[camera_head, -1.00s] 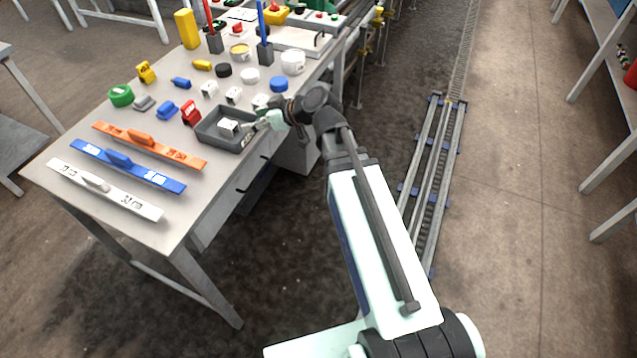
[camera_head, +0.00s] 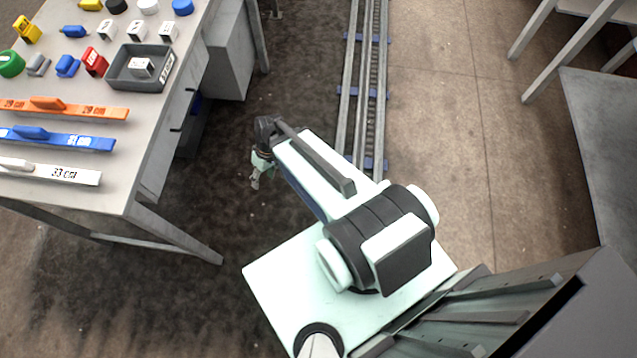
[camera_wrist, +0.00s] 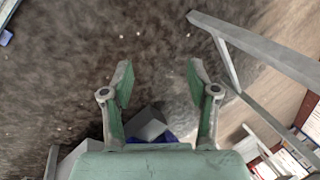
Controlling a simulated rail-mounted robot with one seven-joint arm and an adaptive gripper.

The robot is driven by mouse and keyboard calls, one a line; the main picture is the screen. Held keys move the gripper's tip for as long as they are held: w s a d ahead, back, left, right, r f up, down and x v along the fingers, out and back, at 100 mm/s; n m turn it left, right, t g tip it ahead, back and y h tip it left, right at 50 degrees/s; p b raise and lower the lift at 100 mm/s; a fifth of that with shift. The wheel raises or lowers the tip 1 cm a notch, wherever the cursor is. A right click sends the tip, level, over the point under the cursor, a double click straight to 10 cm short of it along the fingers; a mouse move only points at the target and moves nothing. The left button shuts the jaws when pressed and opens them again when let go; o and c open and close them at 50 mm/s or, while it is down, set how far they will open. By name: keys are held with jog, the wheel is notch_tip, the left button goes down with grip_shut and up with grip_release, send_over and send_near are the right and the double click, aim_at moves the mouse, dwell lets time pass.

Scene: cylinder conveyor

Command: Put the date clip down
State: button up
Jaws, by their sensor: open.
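A white clip with dark marking (camera_head: 141,67) lies inside the dark grey tray (camera_head: 133,86) on the table; its print is too small to read. Similar white clips (camera_head: 137,29) stand on the table just behind the tray. My gripper (camera_head: 255,181) is off the table, above the floor to the right of the table's front corner, well apart from the tray. In the wrist view my gripper (camera_wrist: 158,80) shows two spread fingers with nothing between them. The tray and clips are not seen in the wrist view.
Orange (camera_head: 65,110), blue (camera_head: 62,139) and white (camera_head: 55,174) strips lie on the table's front part. A red piece (camera_head: 94,62) stands left of the tray. Rails (camera_head: 362,95) run along the floor. Open floor surrounds my gripper.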

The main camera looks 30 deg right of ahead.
jog(key=s+d+f+m+g+h, duration=0.1)
jog(key=s+d+f+g, duration=0.1)
jog(key=s, duration=0.5)
jog(key=s+d+f+m+g+h, duration=0.1)
jog(key=s+f, duration=0.3)
jog(key=s, duration=0.4)
jog(key=s+d+f+m+g+h, duration=0.1)
jog(key=s+d+f+g, duration=0.1)
jog(key=s, duration=0.6)
jog(key=shift+d+f+g+h, duration=0.35)
jog(key=shift+d+f, duration=0.35)
jog(key=shift+f, duration=0.25)
